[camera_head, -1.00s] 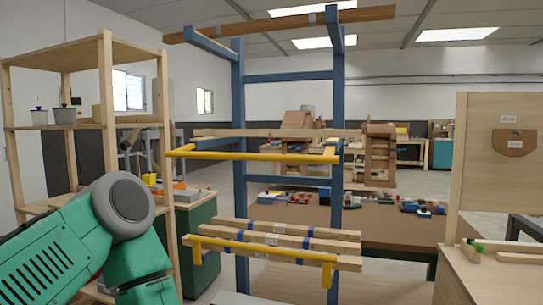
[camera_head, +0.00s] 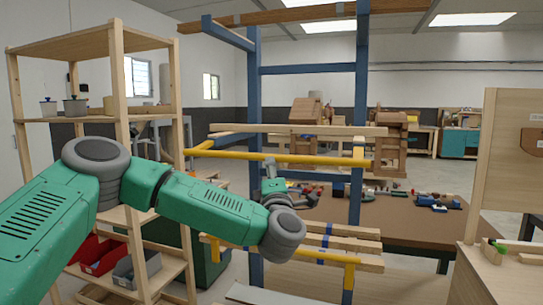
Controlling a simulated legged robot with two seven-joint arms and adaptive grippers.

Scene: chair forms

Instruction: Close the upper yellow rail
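The upper yellow rail (camera_head: 320,159) runs across the front of the blue frame (camera_head: 361,90), with short yellow arms at its left and right ends. It stands forward of a pale wooden board (camera_head: 300,130) on the frame. My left arm comes in from the left, and its grey wrist is below the rail. My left gripper (camera_head: 269,172) points upward near the rail's middle. Whether it touches the rail I cannot tell, and its fingers are too small to read as open or shut. My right gripper is not in view.
A lower yellow rail (camera_head: 318,258) holds in front of several boards (camera_head: 345,242), partly hidden by my wrist. A wooden shelf (camera_head: 120,40) stands at left, a panelled bench (camera_head: 510,160) at right. A brown table (camera_head: 420,220) with small parts is behind.

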